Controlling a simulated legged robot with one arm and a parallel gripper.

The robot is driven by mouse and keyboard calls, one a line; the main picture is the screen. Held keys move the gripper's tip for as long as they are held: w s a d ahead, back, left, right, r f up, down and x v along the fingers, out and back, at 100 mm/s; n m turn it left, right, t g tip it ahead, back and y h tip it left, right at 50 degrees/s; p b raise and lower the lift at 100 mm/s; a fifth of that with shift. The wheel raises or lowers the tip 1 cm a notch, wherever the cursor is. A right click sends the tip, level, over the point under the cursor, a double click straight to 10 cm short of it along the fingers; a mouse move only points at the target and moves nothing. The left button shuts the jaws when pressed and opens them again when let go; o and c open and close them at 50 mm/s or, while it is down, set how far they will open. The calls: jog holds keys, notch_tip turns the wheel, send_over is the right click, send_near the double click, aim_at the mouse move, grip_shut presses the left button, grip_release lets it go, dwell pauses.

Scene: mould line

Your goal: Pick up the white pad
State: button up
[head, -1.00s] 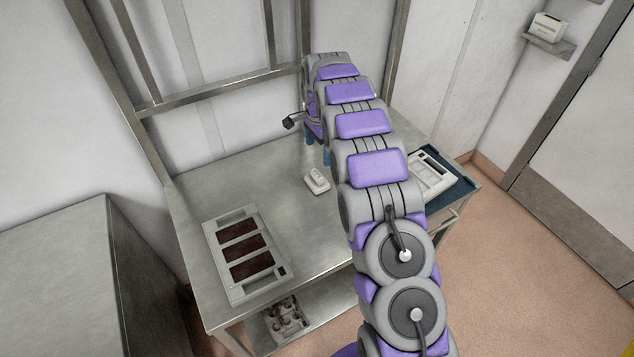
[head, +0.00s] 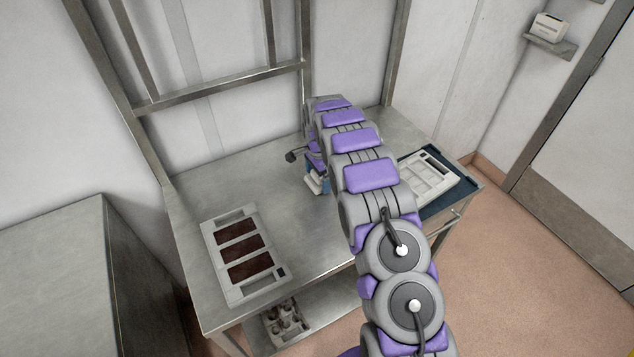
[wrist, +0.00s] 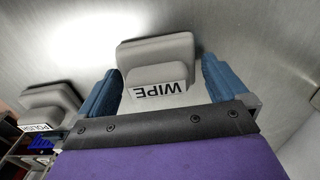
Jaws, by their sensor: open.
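A pale, off-white pad (wrist: 157,50) with a raised block labelled WIPE lies on the metal table, between the two blue fingers of my gripper (wrist: 160,66) in the wrist view. The fingers are open, one on each side, and a gap shows at least on the left. In the head view, part of a pale pad (head: 315,183) shows beside my gripper (head: 322,184), low over the table; my arm hides the rest. A second, similar pad (wrist: 50,100) labelled POLISH is at the left of the wrist view.
A grey tray (head: 210,236) with three dark brown slots lies on the left of the table (head: 285,215). A white compartmented tray (head: 428,176) sits on a dark blue mat (head: 462,190) at the right. A lower shelf holds a small container (head: 285,322). The table's middle is clear.

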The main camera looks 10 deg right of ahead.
jog(key=c, duration=0.9)
jog(key=shift+o, duration=0.2)
jog(key=shift+r, duration=0.15)
jog(key=shift+r+p, duration=0.4)
jog(key=shift+r, duration=1.15)
jog(key=shift+s+r, duration=0.15)
jog(key=shift+r, duration=0.05)
jog(key=s, duration=0.5)
jog(key=s+d+r+p, duration=0.1)
jog(key=s, duration=0.9)
jog(key=shift+s+d+r, duration=0.15)
jog(key=shift+s+d, duration=0.2)
